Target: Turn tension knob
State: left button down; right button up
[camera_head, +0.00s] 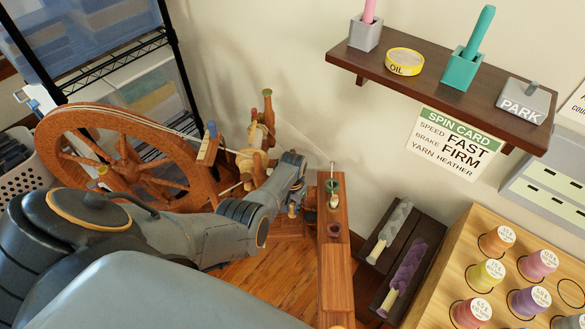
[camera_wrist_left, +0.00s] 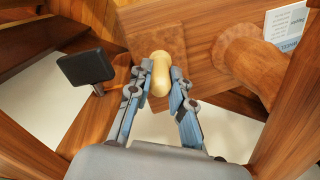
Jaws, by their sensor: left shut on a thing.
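The spinning wheel (camera_head: 125,160) stands at the left in the head view, with a large brown spoked wheel and a wooden frame. My left arm reaches across in front of it. In the left wrist view, my left gripper (camera_wrist_left: 160,90) has its two blue-grey fingers closed around a pale, rounded wooden knob (camera_wrist_left: 159,70), which I take for the tension knob. The knob stands out from a brown wooden part of the frame (camera_wrist_left: 200,45). In the head view the arm hides most of this spot. My right gripper does not show.
A dark wall shelf (camera_head: 450,85) holds a yellow oil tin (camera_head: 404,62), a teal holder (camera_head: 462,70) and a PARK block (camera_head: 523,101). A spool rack (camera_head: 450,262) stands at lower right. In the wrist view, a black pad (camera_wrist_left: 86,67) is left of the fingers.

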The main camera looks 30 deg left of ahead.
aim_at(292, 204)
pick_arm(q)
jog(key=shift+n, duration=1.7)
jog(key=c, duration=1.2)
grip_release()
notch_tip(292, 204, up, 12)
